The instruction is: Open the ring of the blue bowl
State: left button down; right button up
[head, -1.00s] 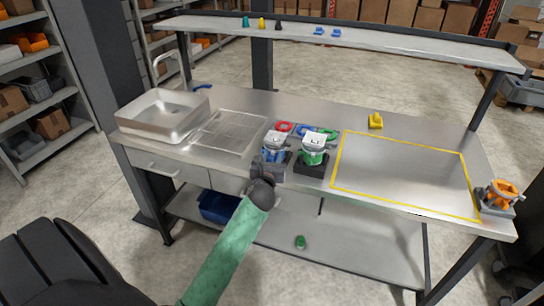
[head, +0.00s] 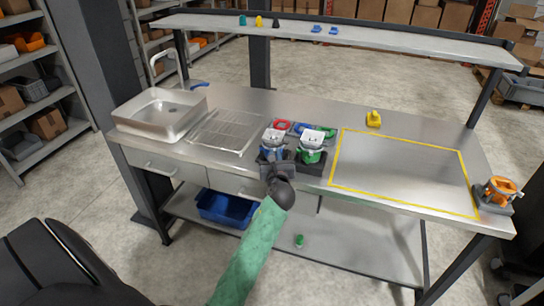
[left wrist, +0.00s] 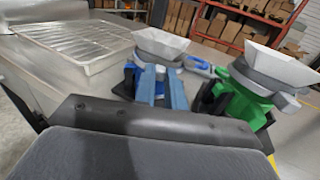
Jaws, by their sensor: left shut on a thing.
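The blue bowl (head: 272,138), white on top with a blue ring and clamp below, stands in a dark base near the table's front edge. In the left wrist view the white bowl (left wrist: 162,43) sits above the blue ring's parts (left wrist: 172,88), which point toward my gripper. My left gripper (head: 276,164) is in front of the blue bowl, low at its base, and is shut on part of the blue ring. The gripped part is hidden behind the dark gripper body (left wrist: 150,125) in the wrist view. My right gripper is not in view.
A green bowl unit (head: 311,146) stands close on the right. Red, blue and green pieces lie behind. A drying rack (head: 225,131) and sink (head: 160,115) are at left. A yellow-outlined area (head: 400,172) is empty; an orange unit (head: 497,192) stands at the right edge.

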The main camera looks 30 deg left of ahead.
pick_arm(q)
jog(key=n+g+y, duration=0.1)
jog(key=w+d+n+g+y, duration=0.1)
jog(key=shift+d+y, duration=0.15)
jog(key=shift+y, duration=0.15)
jog(key=shift+w+d+n+g+y, duration=0.15)
jog(key=shift+n+g+y, duration=0.3)
jog(key=shift+g, duration=0.25)
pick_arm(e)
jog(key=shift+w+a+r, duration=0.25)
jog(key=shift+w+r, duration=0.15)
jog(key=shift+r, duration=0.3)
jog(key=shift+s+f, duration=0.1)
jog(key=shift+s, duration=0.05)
pick_arm(q)
jog(key=c, duration=1.4)
grip_release()
jog(key=shift+c, duration=0.2)
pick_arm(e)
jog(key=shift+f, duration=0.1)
